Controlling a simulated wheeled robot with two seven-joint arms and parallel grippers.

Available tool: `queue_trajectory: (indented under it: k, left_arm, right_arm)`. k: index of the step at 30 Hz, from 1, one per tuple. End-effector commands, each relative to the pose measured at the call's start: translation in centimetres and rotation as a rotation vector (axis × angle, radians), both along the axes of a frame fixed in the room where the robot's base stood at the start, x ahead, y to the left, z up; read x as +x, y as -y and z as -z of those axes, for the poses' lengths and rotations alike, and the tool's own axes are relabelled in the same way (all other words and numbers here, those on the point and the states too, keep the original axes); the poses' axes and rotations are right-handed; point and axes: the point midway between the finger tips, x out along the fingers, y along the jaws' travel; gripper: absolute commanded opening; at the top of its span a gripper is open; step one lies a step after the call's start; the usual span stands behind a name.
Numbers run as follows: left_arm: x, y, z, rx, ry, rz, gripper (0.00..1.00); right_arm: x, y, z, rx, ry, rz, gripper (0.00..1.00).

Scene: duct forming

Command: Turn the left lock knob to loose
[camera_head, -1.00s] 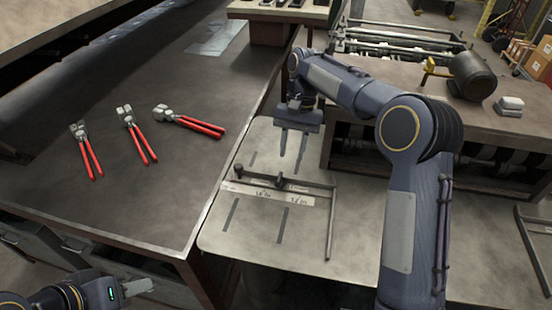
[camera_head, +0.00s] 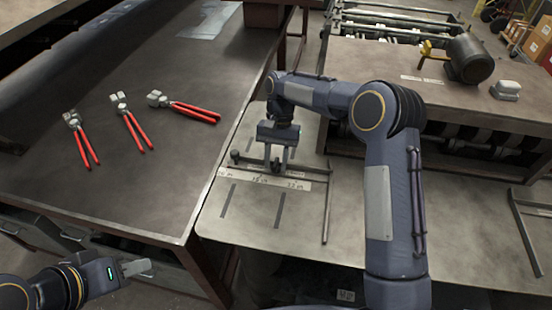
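The left lock knob (camera_head: 235,155) is a small dark knob at the left end of the gauge bar on the grey sheet-metal table (camera_head: 250,225). A ruler strip (camera_head: 262,181) lies beside the bar. My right gripper (camera_head: 277,168) points down over the bar, to the right of the left knob and apart from it. Its two fingers are spread and straddle the spot of the right lock knob, which they mostly hide. Contact there cannot be told. My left gripper (camera_head: 136,268) is low at the left, away from the bar; its finger gap does not show.
Three red-handled pliers (camera_head: 130,130) lie on the dark workbench (camera_head: 170,185) at the left. A long rod (camera_head: 328,205) extends from the bar's right end. A machine with a motor (camera_head: 470,60) stands at the back right. The bench edge lies between my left gripper and the bar.

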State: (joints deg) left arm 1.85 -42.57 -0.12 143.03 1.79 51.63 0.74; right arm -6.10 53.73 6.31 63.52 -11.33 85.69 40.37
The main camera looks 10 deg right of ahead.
Motion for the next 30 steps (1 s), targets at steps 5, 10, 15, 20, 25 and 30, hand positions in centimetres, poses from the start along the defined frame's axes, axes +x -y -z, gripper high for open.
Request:
queue_trajectory:
  k: [5, 10, 15, 20, 25, 30]
  left_arm:
    - [0.00, 0.01, 0.01, 0.000, 0.000, 0.000, 0.36]
    - [0.00, 0.00, 0.01, 0.000, 0.000, 0.000, 0.36]
    - [0.00, 0.00, 0.02, 0.000, 0.000, 0.000, 0.36]
    - [0.00, 0.00, 0.01, 0.000, 0.000, 0.000, 0.36]
    - [0.00, 0.00, -0.29, 0.000, 0.000, 0.000, 0.36]
    - [0.00, 0.00, -0.91, 0.000, 0.000, 0.000, 0.36]
  right_arm:
    - [0.00, 0.01, 0.00, 0.000, 0.000, 0.000, 0.27]
    - [0.01, 0.01, -0.01, 0.000, 0.000, 0.000, 0.04]
    - [-0.02, 0.03, 0.06, 0.000, -0.001, 0.000, 0.00]
    - [-0.05, 0.02, 0.12, -0.001, -0.003, -0.002, 0.00]
    - [-0.08, 0.01, 0.15, -0.002, -0.005, -0.035, 0.00]
    - [-0.13, -0.01, 0.13, -0.004, -0.008, -0.121, 0.00]
